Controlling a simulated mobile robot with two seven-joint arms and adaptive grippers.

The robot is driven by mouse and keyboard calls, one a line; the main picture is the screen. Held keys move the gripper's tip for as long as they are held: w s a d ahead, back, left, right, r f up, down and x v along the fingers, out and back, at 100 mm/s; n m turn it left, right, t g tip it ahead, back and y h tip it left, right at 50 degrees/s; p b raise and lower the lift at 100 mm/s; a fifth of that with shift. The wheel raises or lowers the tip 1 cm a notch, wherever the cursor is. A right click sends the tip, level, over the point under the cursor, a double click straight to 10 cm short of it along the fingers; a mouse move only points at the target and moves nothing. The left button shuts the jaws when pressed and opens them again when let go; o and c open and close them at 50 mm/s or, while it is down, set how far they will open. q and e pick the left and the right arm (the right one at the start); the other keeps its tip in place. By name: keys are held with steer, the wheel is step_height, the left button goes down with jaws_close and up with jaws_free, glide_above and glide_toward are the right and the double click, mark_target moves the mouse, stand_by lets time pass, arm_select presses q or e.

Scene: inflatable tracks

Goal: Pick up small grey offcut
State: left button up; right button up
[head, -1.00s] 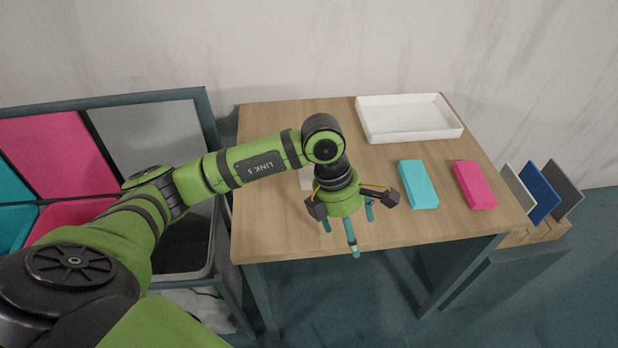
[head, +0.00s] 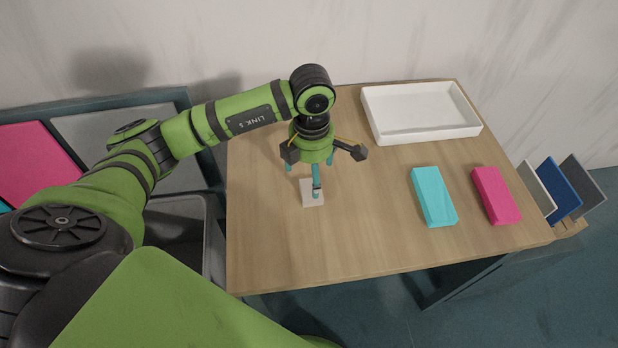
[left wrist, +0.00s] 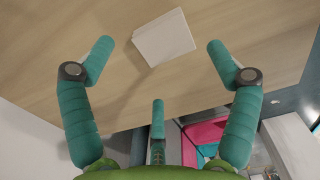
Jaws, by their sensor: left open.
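The small grey offcut (head: 308,197) is a pale, almost white flat block lying on the wooden table (head: 265,235), left of the table's middle. It also shows whole in the left wrist view (left wrist: 164,38), at the top centre, lying beyond the gap between the fingertips. My left gripper (head: 311,173) has three teal fingers, spread open and empty. It hangs fingers down above the offcut's far side, and one finger crosses in front of the block in the head view. I cannot tell the exact height of the fingertips. My right gripper is not in view.
A white tray (head: 420,136) stands at the back right. A cyan block (head: 433,196) and a pink block (head: 495,195) lie on the right. Several upright panels (head: 560,188) stand beyond the right edge. Bins with coloured panels (head: 38,165) are on the left. The table's front middle is clear.

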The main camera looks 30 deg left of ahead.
mark_target(311, 189)
arm_select(q)
steer(key=f, duration=0.1)
steer(key=p, duration=0.1)
steer(key=s+f+p, duration=0.1)
steer(key=shift+d+f, duration=0.3)
steer(key=shift+w+f, duration=0.2)
steer(key=shift+f, duration=1)
steer(key=shift+w+a+f, duration=0.1)
steer(key=shift+a+f, duration=0.05)
steer(key=shift+f, duration=0.1)
steer(key=c, duration=1.1)
steer(key=shift+c, duration=0.3)
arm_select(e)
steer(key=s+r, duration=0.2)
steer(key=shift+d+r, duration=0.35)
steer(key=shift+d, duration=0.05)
